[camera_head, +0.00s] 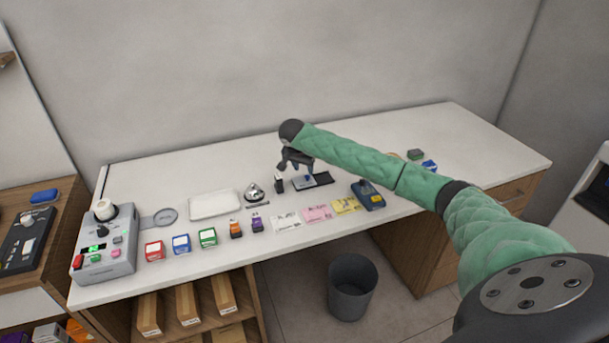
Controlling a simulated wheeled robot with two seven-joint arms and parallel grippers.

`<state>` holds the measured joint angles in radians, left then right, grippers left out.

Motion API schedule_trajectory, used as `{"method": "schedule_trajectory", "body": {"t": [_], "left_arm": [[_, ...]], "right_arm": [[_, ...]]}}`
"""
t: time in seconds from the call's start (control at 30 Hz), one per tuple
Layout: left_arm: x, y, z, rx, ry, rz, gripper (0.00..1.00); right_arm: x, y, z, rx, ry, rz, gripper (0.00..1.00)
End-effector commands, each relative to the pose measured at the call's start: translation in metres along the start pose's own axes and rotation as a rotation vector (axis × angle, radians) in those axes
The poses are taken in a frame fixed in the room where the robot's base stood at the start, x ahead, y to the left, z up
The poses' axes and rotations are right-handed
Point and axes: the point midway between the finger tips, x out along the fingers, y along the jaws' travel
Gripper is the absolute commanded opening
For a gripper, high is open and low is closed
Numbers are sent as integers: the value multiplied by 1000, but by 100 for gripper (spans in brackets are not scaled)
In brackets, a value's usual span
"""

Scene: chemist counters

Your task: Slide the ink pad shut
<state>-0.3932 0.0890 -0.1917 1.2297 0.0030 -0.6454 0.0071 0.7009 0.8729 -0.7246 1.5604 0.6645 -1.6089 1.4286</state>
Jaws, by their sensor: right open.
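The ink pad (323,179) lies on the white counter near the middle. It looks like a dark flat part on the right with a lighter grey part on the left, so it seems to be slid partly open. My right gripper (297,174) is open and points down over the left part of the pad, partly hiding it. I cannot tell whether the fingers touch the pad. My left gripper is not in view.
A small dark upright object (279,184) stands just left of the pad. A bell (254,191), a white tray (214,204), coloured slips (317,213) and a blue device (368,195) lie around it. The counter (240,170) behind is clear.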

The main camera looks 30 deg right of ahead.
Motion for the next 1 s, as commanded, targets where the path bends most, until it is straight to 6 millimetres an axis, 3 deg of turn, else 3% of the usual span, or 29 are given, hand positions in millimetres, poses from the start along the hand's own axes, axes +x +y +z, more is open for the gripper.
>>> {"method": "schedule_trajectory", "body": {"t": [0.33, 1.0], "left_arm": [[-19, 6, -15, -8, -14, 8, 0], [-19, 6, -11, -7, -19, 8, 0]], "right_arm": [[-32, -1, 1, -1, 0, -1, 41], [-38, -1, -1, -1, 0, -1, 41]]}}
